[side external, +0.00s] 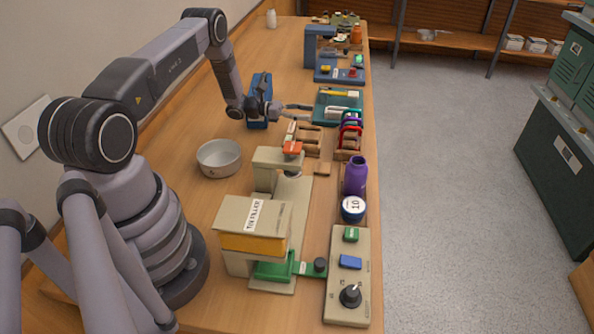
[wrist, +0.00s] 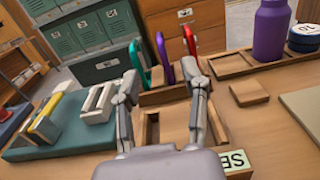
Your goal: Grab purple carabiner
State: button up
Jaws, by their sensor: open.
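The purple carabiner (wrist: 164,52) stands upright in a wooden rack (wrist: 162,98) in the wrist view, between a teal carabiner (wrist: 138,62) on its left and a red carabiner (wrist: 189,42) on its right. My gripper (wrist: 162,84) is open, with its two fingers spread on either side of the rack's middle in that view. It looks empty and short of the purple carabiner. In the side view my gripper (side external: 306,113) is left of the carabiner row, level with it, and apart from it. The carabiners overlap there.
A purple bottle (side external: 356,176) and a round item marked 10 (side external: 353,208) stand on the near side of the rack. A beige machine (side external: 255,228) stands nearer. A grey bowl (side external: 219,158) sits at left.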

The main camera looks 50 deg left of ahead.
aim_at(353, 119)
jog(key=shift+w+f, duration=0.15)
jog(key=shift+f, duration=0.2)
jog(key=x, duration=1.3)
jog(key=shift+w+d, duration=0.15)
grip_shut()
